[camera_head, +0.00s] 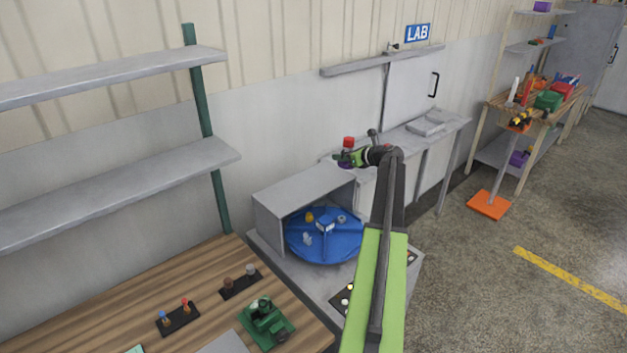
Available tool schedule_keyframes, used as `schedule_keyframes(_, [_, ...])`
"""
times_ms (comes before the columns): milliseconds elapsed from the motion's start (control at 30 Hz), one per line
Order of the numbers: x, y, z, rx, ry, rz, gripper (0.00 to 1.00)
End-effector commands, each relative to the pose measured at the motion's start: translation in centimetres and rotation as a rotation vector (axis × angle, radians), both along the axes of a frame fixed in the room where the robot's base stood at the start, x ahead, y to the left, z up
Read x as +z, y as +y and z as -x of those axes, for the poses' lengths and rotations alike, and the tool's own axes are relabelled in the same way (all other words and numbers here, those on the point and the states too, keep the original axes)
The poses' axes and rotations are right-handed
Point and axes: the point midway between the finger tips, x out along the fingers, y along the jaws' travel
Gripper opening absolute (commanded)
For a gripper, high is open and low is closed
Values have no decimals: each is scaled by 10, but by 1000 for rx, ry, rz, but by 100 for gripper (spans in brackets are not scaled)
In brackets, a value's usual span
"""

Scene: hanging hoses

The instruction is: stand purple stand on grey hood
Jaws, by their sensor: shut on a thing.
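The grey hood (297,192) is a box with an open front, and it stands beyond the wooden bench. My arm reaches out from the lower right, and my gripper (350,157) is near the right end of the hood's flat top. It is shut on a small purple stand (345,164), which is mostly hidden by the green and black jaws. A red piece (348,142) shows just above the jaws, apparently on the stand. I cannot tell whether the stand touches the hood top.
A blue round turntable (325,245) with small items sits inside the hood. A grey side table (440,128) stands to the right behind my arm. Grey shelves (120,185) hang at the left. The rest of the hood's top is clear.

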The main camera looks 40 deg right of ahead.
Motion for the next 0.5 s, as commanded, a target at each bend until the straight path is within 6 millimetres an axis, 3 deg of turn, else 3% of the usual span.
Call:
schedule_keyframes(33, [-14, 4, -10, 1, 0, 1, 0])
schedule_keyframes(300, [-51, 27, -67, 2, -1, 0, 0])
schedule_keyframes(500, [-57, 35, -85, -1, 0, 0, 0])
